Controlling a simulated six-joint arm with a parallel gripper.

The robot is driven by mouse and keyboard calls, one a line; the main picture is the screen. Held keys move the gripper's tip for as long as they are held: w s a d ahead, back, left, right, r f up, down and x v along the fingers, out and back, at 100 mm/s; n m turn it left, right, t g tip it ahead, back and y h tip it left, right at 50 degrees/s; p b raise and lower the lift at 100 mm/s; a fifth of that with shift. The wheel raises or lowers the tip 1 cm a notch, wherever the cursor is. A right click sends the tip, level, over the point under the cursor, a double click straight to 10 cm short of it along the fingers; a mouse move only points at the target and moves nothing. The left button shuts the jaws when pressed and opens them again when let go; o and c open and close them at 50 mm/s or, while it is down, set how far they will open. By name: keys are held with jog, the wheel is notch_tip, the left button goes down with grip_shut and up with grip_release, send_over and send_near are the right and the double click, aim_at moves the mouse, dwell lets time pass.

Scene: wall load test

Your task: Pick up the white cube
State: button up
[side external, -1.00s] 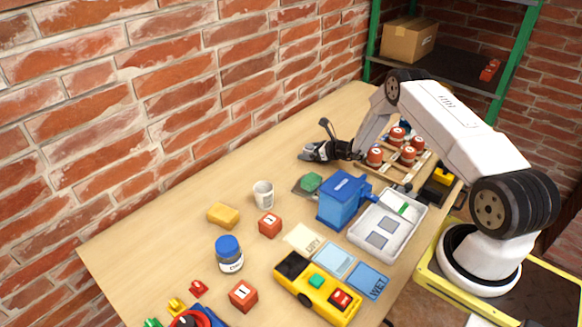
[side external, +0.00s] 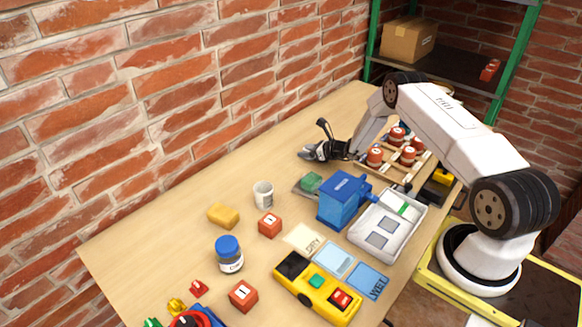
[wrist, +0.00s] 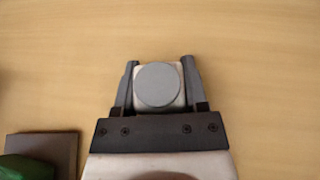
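A white cube (wrist: 182,77) with a grey round disc on its face sits between the two fingers of my gripper in the wrist view. My gripper (wrist: 159,84) has one finger against each side of the cube, with no clear gap, and looks shut on it. In the side external view my gripper (side external: 312,153) is low over the far part of the table, close to the brick wall. The cube is too small and too dark there to make out. I cannot tell whether it touches the table.
A green block on a dark pad (side external: 311,182) lies just in front of my gripper. A blue box (side external: 343,198), a grey tray (side external: 413,224) and a rack of red-brown weights (side external: 408,156) stand nearby. A white cup (side external: 263,194) is further left. The table along the wall is clear.

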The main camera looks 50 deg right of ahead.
jog(key=shift+r, duration=0.1)
grip_shut()
jog(key=shift+r, duration=0.75)
jog(key=s+a+r, duration=0.5)
jog(key=s+r, duration=0.6)
jog(key=s, duration=0.2)
jog(key=shift+r, duration=0.15)
jog(key=shift+a, duration=0.1)
